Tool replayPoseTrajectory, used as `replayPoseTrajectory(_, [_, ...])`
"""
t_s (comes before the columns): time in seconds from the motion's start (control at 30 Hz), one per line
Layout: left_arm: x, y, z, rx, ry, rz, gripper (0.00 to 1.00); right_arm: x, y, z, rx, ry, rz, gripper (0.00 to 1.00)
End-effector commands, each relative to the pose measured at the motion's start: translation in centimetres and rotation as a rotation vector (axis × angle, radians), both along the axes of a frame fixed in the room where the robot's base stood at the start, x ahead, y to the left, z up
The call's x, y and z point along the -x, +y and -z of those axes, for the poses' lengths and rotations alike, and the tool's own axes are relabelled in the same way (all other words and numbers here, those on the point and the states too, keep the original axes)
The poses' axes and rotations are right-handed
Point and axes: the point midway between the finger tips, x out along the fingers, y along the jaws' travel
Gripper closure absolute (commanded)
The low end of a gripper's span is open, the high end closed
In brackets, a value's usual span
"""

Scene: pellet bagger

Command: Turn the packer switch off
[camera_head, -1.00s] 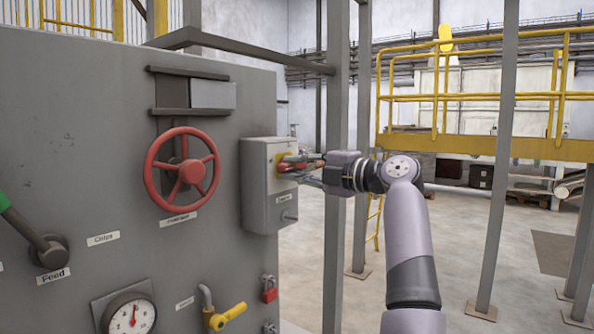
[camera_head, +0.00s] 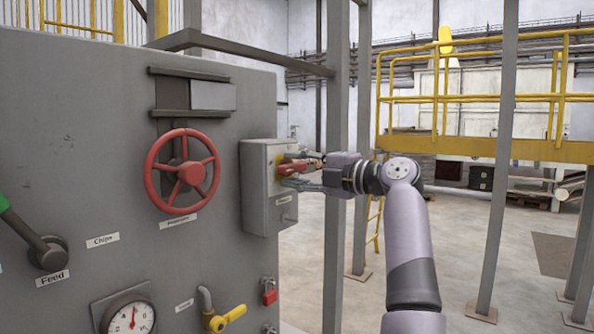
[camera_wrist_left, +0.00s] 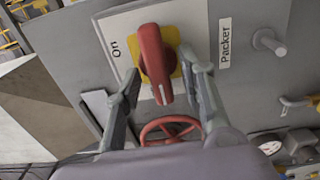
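The packer switch (camera_head: 289,167) is a red rotary handle on a yellow plate, on the side of a grey box (camera_head: 255,190). In the left wrist view the red handle (camera_wrist_left: 154,62) has its white mark toward the picture's bottom, away from the "On" label (camera_wrist_left: 115,47). The "Packer" label (camera_wrist_left: 225,43) is on the opposite side. My left gripper (camera_wrist_left: 160,70) is open, with a finger on either side of the handle and gaps visible. It also shows at the box in the head view (camera_head: 307,172). My right gripper is not in view.
A red handwheel (camera_head: 182,174) is on the panel left of the box. A yellow-handled valve (camera_head: 228,317), a red padlock (camera_head: 269,297) and a gauge (camera_head: 130,317) are below. A grey post (camera_head: 335,240) stands close behind the gripper.

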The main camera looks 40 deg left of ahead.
Motion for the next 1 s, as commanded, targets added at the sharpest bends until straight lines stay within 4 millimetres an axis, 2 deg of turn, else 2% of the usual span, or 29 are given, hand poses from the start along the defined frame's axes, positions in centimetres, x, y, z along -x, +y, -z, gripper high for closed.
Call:
replayPoseTrajectory(0.17, [-0.1, -0.5, 0.0, -0.001, 0.001, 0.001, 0.63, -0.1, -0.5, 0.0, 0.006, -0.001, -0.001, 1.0])
replayPoseTrajectory(0.27, [-0.3, -1.7, 0.0, 0.0, 0.001, 0.005, 0.63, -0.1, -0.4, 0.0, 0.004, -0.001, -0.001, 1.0])
replayPoseTrajectory(0.6, [-1.1, -8.7, 0.0, -0.001, 0.002, 0.004, 0.63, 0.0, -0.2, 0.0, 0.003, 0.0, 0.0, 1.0])
replayPoseTrajectory(0.7, [-1.2, -10.2, 0.0, -0.002, 0.0, 0.001, 0.63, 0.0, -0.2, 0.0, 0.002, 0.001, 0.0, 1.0])
replayPoseTrajectory(0.83, [-1.3, -11.5, 0.0, -0.002, 0.001, 0.001, 0.63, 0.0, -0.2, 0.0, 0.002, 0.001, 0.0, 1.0])
replayPoseTrajectory(1.0, [-1.4, -11.9, 0.1, 0.001, 0.001, 0.0, 0.63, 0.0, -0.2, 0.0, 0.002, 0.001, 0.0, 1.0])
